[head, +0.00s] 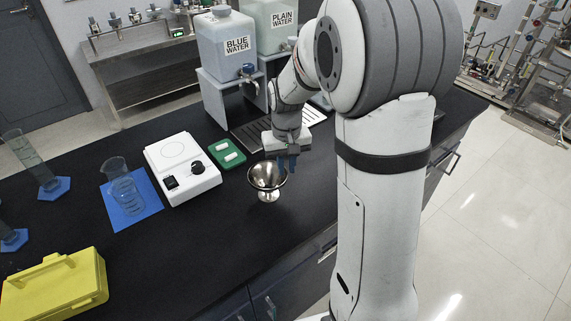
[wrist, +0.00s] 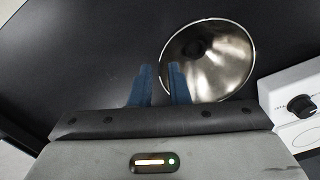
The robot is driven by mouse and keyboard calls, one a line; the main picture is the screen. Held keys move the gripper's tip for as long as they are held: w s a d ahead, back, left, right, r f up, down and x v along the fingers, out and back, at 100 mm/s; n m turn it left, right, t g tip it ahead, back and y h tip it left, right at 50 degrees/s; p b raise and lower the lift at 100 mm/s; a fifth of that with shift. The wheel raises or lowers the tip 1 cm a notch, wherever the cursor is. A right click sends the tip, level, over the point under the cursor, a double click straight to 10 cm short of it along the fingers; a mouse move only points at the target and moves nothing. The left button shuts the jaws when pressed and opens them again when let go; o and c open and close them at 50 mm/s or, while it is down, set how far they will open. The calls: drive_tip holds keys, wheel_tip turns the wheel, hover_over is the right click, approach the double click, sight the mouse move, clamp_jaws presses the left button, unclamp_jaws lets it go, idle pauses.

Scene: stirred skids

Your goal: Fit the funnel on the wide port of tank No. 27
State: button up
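The funnel (head: 267,178) is a shiny metal bowl on a short stem, upright at the front part of the black bench; its bowl also shows in the wrist view (wrist: 222,62). My gripper (head: 287,164) is at the funnel's back right rim, pointing down. In the wrist view, its blue fingers (wrist: 160,68) stand apart, with the near edge of the rim between them and one finger over the bowl. I see a gap between the fingers, and contact with the rim cannot be made out. No tank marked 27 is legible.
A white stirrer (head: 182,167), a green tray (head: 227,153), a beaker (head: 124,188) on a blue mat and a yellow case (head: 55,290) are to the left. Blue water (head: 228,50) and plain water (head: 272,22) containers stand behind. Pipe skids (head: 540,65) stand across the floor.

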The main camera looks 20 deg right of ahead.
clamp_jaws()
drive_tip(key=shift+r, duration=0.15)
drive_tip(key=shift+r+p, duration=0.4)
drive_tip(key=shift+r, duration=0.05)
idle(0.5)
drive_tip(key=shift+r+p, duration=1.45)
drive_tip(key=shift+r, duration=0.6)
